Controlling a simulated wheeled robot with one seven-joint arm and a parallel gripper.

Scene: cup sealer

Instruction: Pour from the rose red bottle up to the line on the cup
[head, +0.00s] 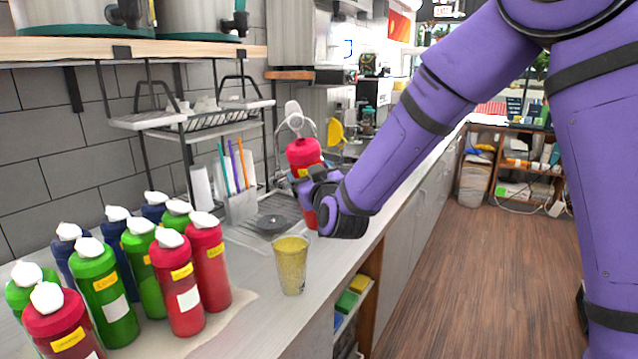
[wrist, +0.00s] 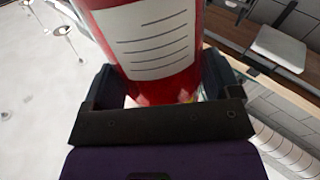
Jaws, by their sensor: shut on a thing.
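My gripper (head: 312,188) is shut on a rose red bottle (head: 303,153) with a white cap. The bottle is roughly upright above the counter, beyond the cup. In the wrist view the red bottle (wrist: 165,90) fills the space between the fingers (wrist: 165,95), its white lined label facing the camera. The clear cup (head: 291,267) stands upright on the counter, nearer the camera than the held bottle. It looks yellowish inside, nearly to its rim. I cannot make out the line on it. The bottle's spout is not over the cup.
Several red, green and blue bottles (head: 113,295) with white caps stand at the left. A wire rack (head: 205,120) is on the wall. The counter's front edge is right of the cup.

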